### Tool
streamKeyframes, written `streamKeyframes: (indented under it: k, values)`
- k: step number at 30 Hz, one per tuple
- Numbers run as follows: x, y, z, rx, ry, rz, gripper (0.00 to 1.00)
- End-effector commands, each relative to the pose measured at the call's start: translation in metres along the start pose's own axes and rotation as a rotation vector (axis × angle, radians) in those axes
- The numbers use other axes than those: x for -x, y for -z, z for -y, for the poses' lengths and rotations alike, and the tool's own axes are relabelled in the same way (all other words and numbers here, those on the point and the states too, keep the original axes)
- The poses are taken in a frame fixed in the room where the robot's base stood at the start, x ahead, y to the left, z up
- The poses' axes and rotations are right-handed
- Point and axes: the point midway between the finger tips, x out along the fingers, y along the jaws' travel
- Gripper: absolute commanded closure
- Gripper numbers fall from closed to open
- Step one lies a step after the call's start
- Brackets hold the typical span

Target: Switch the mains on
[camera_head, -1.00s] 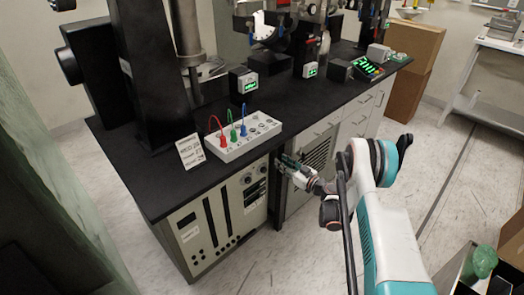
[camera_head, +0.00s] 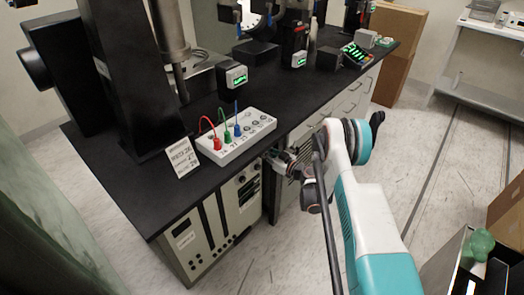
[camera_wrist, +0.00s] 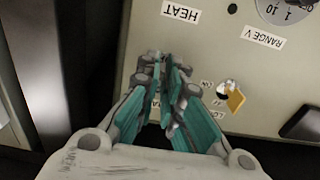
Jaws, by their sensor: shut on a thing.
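The equipment panel (camera_wrist: 215,50) is cream-coloured, with labels reading HEAT and RANGE V upside down in the wrist view. My gripper (camera_wrist: 163,65) is shut, its fingertips together at the panel face near the HEAT label. What is pinched between them is hidden by the fingers, and I cannot make out a mains switch. In the head view my gripper (camera_head: 274,158) is at the bench front, by the right edge of the cream rack (camera_head: 218,222). A small yellow part (camera_wrist: 235,100) on a round metal fitting sits right of the fingers, beside a small label.
A dark upright edge (camera_wrist: 85,45) stands left of the panel. A grey box (camera_head: 240,135) with red, green and blue leads rests on the black bench above. Drawers (camera_head: 345,105) line the bench front to the right. An open box (camera_head: 465,270) stands at lower right.

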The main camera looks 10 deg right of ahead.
Motion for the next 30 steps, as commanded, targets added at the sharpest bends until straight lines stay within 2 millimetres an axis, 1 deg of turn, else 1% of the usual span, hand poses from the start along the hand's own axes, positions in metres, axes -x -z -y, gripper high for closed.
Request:
streamKeyframes:
  k: [8, 11, 21, 25, 30]
  values:
    - [0.0, 0.003, 0.0, -0.001, 0.001, 0.017, 1.0]
    - [0.0, 0.007, 0.0, 0.0, 0.002, 0.067, 1.0]
    - [0.0, 0.017, 0.001, -0.001, 0.002, 0.312, 1.0]
    - [-0.001, 0.018, 0.0, 0.0, 0.001, 0.363, 1.0]
    - [0.0, 0.017, 0.0, -0.002, -0.001, 0.38, 1.0]
